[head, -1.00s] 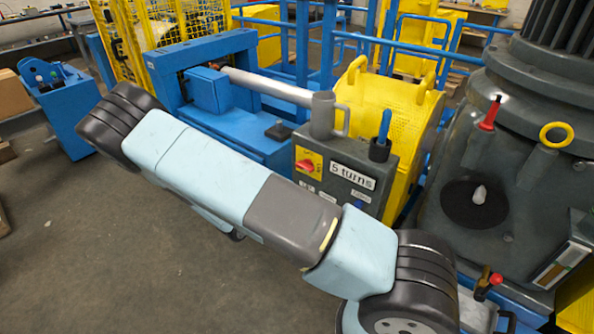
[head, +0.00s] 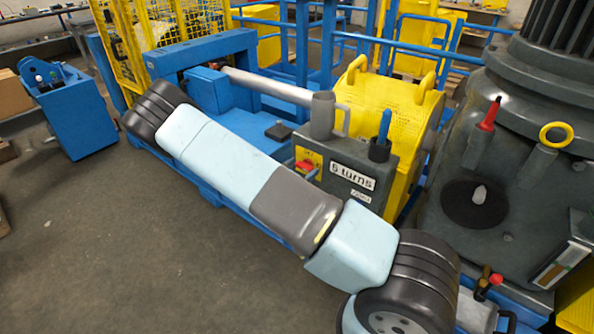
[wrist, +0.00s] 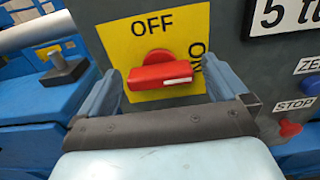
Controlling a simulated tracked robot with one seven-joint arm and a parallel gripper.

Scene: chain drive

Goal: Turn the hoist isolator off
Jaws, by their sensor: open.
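The hoist isolator is a red rotary handle (wrist: 163,75) on a yellow plate (wrist: 118,40) marked OFF at the top and ON at the right. The handle lies about horizontal, its white mark at the right end towards ON. It also shows in the head view (head: 305,166) on the grey control box (head: 338,160), just above my arm. In the wrist view my gripper (wrist: 165,82) is open, one finger at each side of the handle. Contact with the handle cannot be told. In the head view my gripper is hidden behind my arm.
A "5 turns" label (wrist: 285,14), a "ZERO"-like tag and a red stop button (wrist: 289,128) are right of the isolator. A grey crank (head: 323,115) and blue-handled lever (head: 384,130) stand on the box. The yellow drum guard (head: 405,110) is behind it.

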